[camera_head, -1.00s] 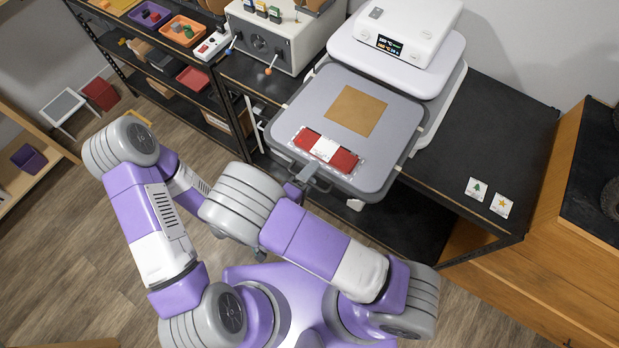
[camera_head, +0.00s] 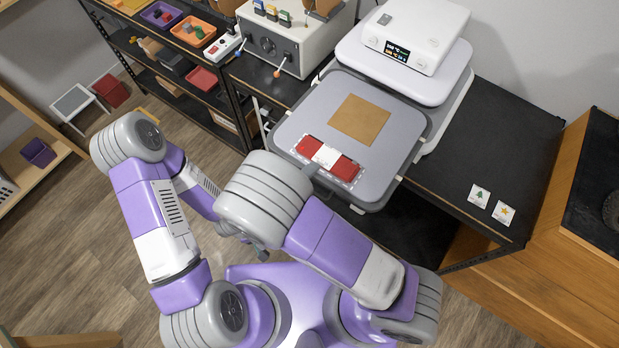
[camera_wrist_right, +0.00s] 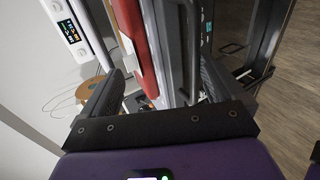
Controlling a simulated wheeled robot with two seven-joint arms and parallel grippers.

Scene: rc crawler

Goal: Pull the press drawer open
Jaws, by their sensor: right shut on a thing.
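The white press (camera_head: 425,35) stands on the black bench. Its grey drawer (camera_head: 400,135) is out in front of the upper plate. A brown square sheet (camera_head: 360,119) and a red-and-white folded piece (camera_head: 327,158) lie on the drawer. My right gripper (camera_head: 311,172) is at the drawer's front edge, largely hidden behind my right wrist. In the right wrist view its fingers (camera_wrist_right: 163,72) stand either side of the drawer front, shut on what appears to be the handle; the contact is unclear. My left gripper (camera_head: 262,246) hangs low, mostly hidden, away from the drawer.
A cream box with knobs (camera_head: 290,40) stands left of the press. A shelf with trays (camera_head: 193,30) is further left. Two small cards (camera_head: 491,204) lie on the bench at right. Open wooden floor (camera_head: 90,235) is at left.

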